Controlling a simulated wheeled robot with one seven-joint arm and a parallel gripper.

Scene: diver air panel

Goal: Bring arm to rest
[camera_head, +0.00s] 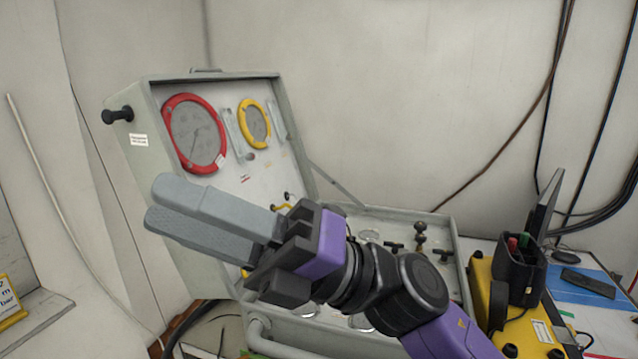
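My gripper (160,204) has two long grey fingers and reaches from the lower right toward the left of the picture. The fingers lie side by side with no clear gap between them and look shut, with nothing seen between them. The gripper is in front of the open grey air panel case (176,230), apart from it as far as I can tell. My purple and black wrist and arm cover part of the case's lower panel.
The case lid holds a red-rimmed gauge (196,134) and a yellow-rimmed gauge (254,124). Black valve handles (420,240) stand on the lower panel. At the right are a yellow case (482,290), a black pen holder (520,268) and a monitor (545,205). Cables hang behind.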

